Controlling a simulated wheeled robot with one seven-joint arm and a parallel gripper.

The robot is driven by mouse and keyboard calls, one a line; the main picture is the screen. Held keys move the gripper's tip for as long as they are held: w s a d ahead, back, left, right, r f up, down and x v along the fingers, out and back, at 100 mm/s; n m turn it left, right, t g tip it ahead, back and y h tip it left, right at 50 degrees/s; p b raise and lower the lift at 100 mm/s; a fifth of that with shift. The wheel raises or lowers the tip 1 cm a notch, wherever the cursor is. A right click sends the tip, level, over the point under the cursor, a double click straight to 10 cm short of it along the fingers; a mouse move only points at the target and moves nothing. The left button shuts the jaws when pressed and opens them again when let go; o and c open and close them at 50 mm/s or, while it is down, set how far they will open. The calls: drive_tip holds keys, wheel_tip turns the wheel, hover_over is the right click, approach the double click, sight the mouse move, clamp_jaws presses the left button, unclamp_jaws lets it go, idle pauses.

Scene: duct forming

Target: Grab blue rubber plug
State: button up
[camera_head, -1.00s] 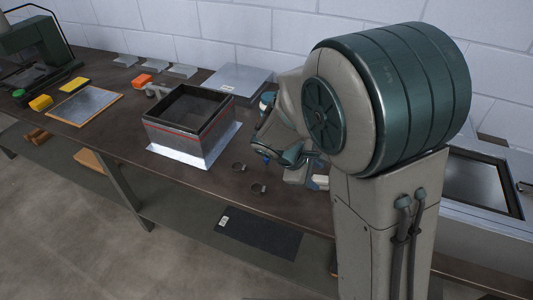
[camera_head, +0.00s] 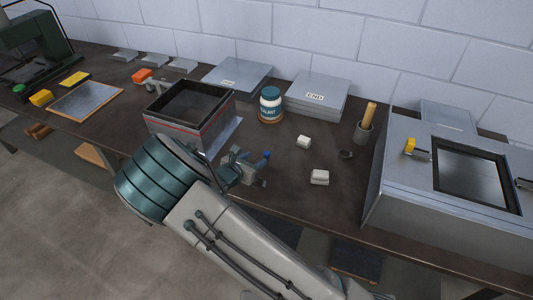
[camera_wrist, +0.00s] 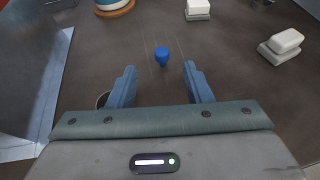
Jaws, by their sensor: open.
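The blue rubber plug (camera_wrist: 162,56) is on the dark bench, just beyond and between my fingertips in the wrist view. In the head view, the blue plug (camera_head: 266,155) shows as a small blue spot beside my gripper (camera_head: 256,170). My gripper (camera_wrist: 160,74) is open, with one blue-grey finger on each side of the line to the plug and nothing between the pads. I cannot tell how high the fingertips are above the bench.
An open square duct (camera_head: 190,123) stands left of my gripper. A sealant jar (camera_head: 270,106) stands behind it. White blocks (camera_head: 320,177) on small bases lie to the right. A metal ring (camera_wrist: 102,99) shows partly behind my left finger. A large metal cabinet (camera_head: 400,165) stands farther right.

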sight(266, 153)
drive_tip(key=shift+p+x, duration=1.25)
drive_tip(key=shift+x, duration=3.3)
drive_tip(key=shift+s, duration=0.1)
clamp_jaws()
